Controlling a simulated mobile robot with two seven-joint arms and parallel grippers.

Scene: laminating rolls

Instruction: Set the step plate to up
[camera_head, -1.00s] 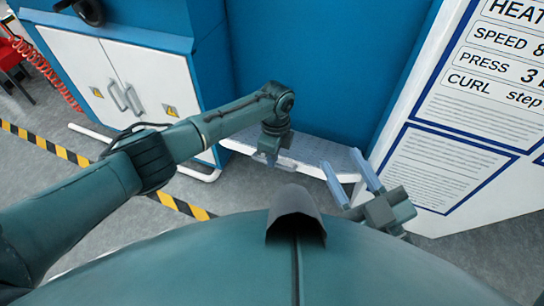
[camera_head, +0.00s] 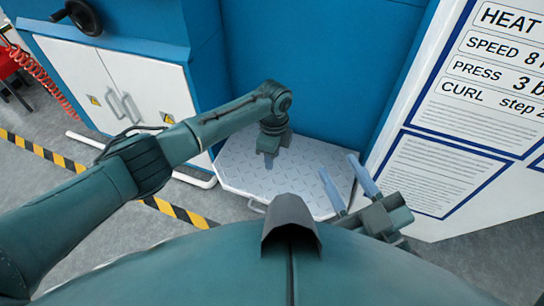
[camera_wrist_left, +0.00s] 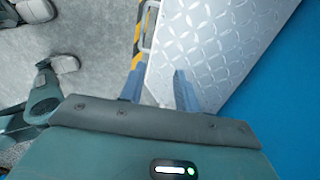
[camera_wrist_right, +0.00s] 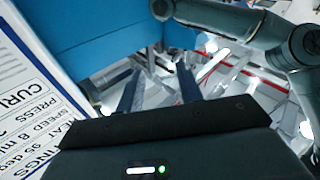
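The step plate (camera_head: 310,165) is a pale grey plate with a diamond tread, at the foot of the blue machine. Its treaded face shows broadly in the head view, with a small loop handle (camera_head: 257,206) at its near edge. My left gripper (camera_head: 269,160) is over the plate in the head view. In the left wrist view its two fingers (camera_wrist_left: 158,82) are apart, with the plate (camera_wrist_left: 215,45) beyond them; I cannot tell whether they touch it. My right gripper (camera_head: 337,162) is open and empty, in front of the plate's right side.
A white cabinet (camera_head: 115,75) with double doors stands at the left. A white settings board (camera_head: 455,130) stands at the right. Yellow-black floor tape (camera_head: 45,150) crosses the grey floor, and a red coiled hose (camera_head: 45,70) hangs at the far left.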

